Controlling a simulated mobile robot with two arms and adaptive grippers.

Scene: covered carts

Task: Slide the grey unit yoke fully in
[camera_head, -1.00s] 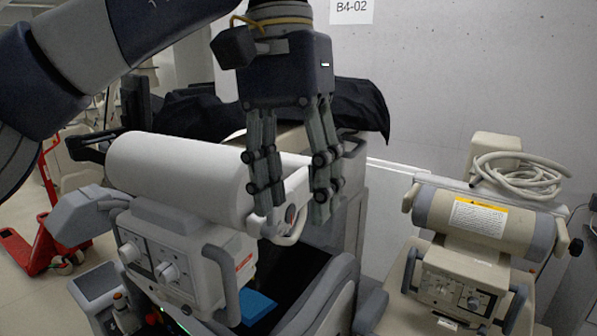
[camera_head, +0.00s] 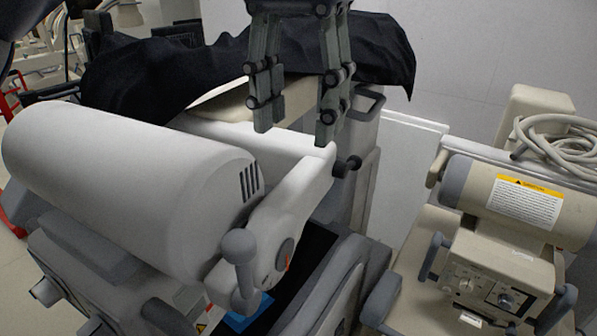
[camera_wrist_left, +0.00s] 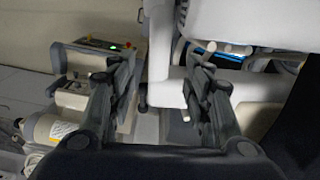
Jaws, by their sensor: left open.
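The grey unit shows in the head view as a large pale cylinder (camera_head: 120,185) with a dark slotted vent on its right end. A pale yoke (camera_head: 295,195) with a grey round-ended lever and a dark round dial reaches along that end, and a pale beam runs back from its far corner. My left gripper (camera_head: 296,132) is open, fingers down, over the beam near this corner. In the left wrist view, a pale bar (camera_wrist_left: 166,85) lies between the open fingers (camera_wrist_left: 160,62); contact cannot be told. My right gripper is not in view.
A beige unit (camera_head: 515,215) with a yellow warning label and a coiled hose (camera_head: 560,140) stands on the right. A black cover (camera_head: 170,80) drapes over a cart behind. A blue item (camera_head: 248,312) lies low below the yoke. A pale wall is at the back.

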